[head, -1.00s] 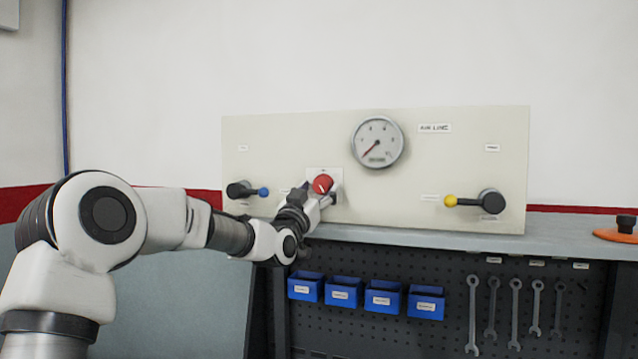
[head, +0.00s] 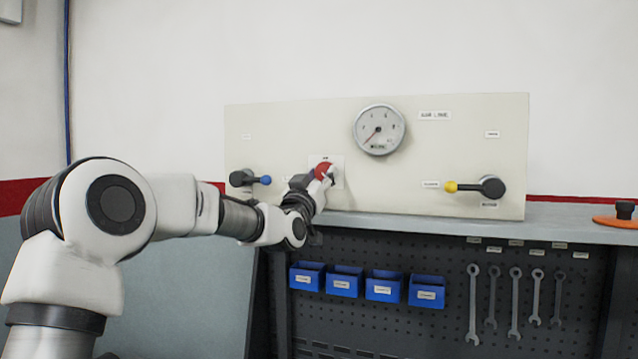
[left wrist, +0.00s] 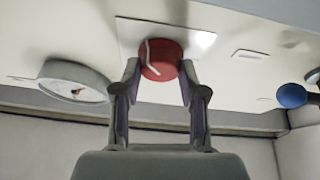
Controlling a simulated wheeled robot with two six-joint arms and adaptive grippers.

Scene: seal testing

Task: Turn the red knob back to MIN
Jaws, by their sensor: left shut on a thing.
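The red knob (head: 324,171) sits on a pale plate in the middle of the cream panel (head: 290,125). It also shows in the left wrist view (left wrist: 161,60), with a white pointer line on its face. My left gripper (head: 318,178) is shut on the knob, one finger on each side of it in the left wrist view (left wrist: 160,75). The panel's round gauge (head: 380,129) has its red needle toward the lower left. The lettering around the knob is too small to read. My right gripper is not in view.
A blue-tipped lever (head: 250,179) is left of the knob, and a yellow-tipped lever (head: 476,187) is at the right. The bench top (head: 420,222) runs below the panel. Blue bins (head: 384,286) and several wrenches (head: 514,300) hang underneath.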

